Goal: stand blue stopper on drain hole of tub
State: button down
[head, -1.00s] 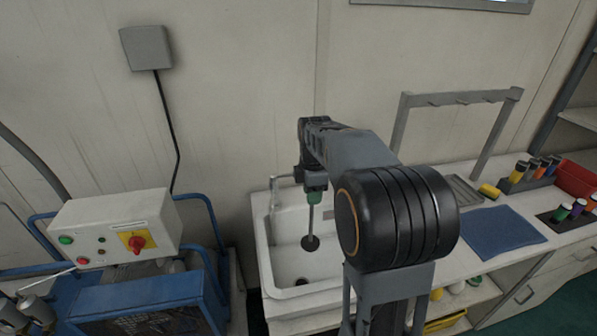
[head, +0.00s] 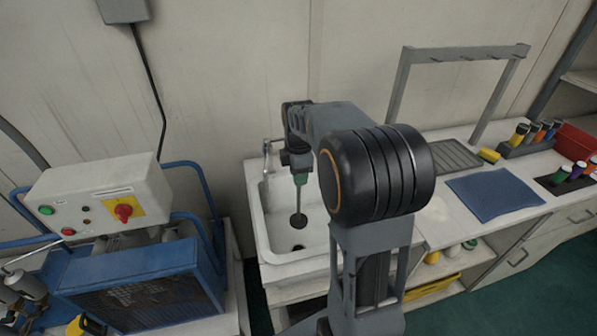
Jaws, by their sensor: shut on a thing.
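The white tub (head: 256,205) is a sink against the wall, left of my arm. Its dark drain hole (head: 298,247) shows in the basin floor. My gripper (head: 299,170) is over the tub, pointing down, shut on the green handle of a long-stemmed stopper. The stopper (head: 298,220) has a thin grey rod and a dark round disc at its lower end; I see no blue on it. It hangs about upright, with the disc just above the drain hole in the picture, apparently apart from it. My arm hides the tub's right side.
A tap (head: 267,150) stands at the tub's back left. A blue machine (head: 135,285) with a control box (head: 100,195) is to the left. On the right counter are a blue mat (head: 495,193), a grey rack (head: 398,85) and several coloured bottles.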

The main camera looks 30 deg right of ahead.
jog(key=b, duration=1)
send_over(299, 218)
jog(key=f, duration=1.3)
jog(key=shift+w+d+f, duration=0.1)
jog(key=shift+w+f, duration=0.15)
jog(key=shift+w, duration=0.05)
jog(key=shift+f+b, duration=1.1)
jog(key=shift+f, duration=0.45)
jog(key=shift+f+b, duration=0.45)
jog(key=shift+f, duration=0.3)
jog(key=shift+c, duration=0.8)
grip_release()
jog(key=shift+r, duration=0.15)
notch_tip(299, 218, up, 9)
jog(key=p, duration=0.7)
jog(key=shift+f, duration=0.2)
